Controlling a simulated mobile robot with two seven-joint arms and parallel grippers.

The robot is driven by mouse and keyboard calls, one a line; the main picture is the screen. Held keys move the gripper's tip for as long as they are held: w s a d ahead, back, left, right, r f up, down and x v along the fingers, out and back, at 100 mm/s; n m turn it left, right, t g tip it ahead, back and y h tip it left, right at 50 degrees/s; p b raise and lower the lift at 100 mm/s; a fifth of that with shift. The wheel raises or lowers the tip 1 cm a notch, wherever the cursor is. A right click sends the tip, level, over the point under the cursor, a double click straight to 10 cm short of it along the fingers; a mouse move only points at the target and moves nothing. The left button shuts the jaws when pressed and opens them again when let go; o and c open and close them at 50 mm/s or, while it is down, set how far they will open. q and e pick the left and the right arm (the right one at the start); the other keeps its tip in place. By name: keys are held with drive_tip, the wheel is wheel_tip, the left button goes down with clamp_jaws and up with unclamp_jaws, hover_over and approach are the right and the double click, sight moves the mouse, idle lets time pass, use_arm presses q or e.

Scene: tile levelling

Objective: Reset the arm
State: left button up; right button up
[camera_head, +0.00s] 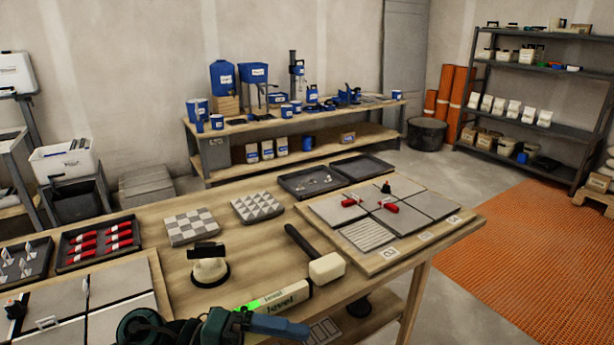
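A tiling workbench (185,280) fills the foreground. On it lie a white-headed mallet (326,268) with a dark handle, a suction cup tool (209,265) and a level (285,298) with a bright green patch. A board with grey tiles (420,200) sits at the right, with red pieces on the tiles. Another tiled panel (115,322) sits at the lower left.
A black tray (62,268) holds several red pieces. Two dark trays (310,192) lie at the bench's back edge. A back table (190,128) carries blue containers and tools. A shelf (540,130) stands at the right, beside an orange floor mat (530,250).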

use_arm(q)
drive_tip(key=w+a+f+n+t+y+p, duration=0.1)
drive_tip(key=w+a+n+t+y, duration=0.2)
drive_tip(key=n+t, duration=0.8)
drive_tip(key=w+a+f+n+t+y+p, duration=0.1)
drive_tip(key=w+a+f+n+t+y, duration=0.2)
drive_tip(key=n+t, duration=0.75)
drive_tip(key=s+a+f+n+g+y, duration=0.2)
drive_tip(key=s+f+n+g+y, duration=0.1)
drive_tip(key=f, duration=0.5)
drive_tip(key=s+a+f+n+g+y, duration=0.2)
drive_tip(key=s+f+n+g+y, duration=0.2)
drive_tip(key=s+f+n+g, duration=0.2)
wheel_tip(320, 180, down, 2)
drive_tip(key=shift+s+a+n+p, duration=0.4)
drive_tip(key=shift+s+n, duration=0.45)
drive_tip(key=shift+s, duration=0.25)
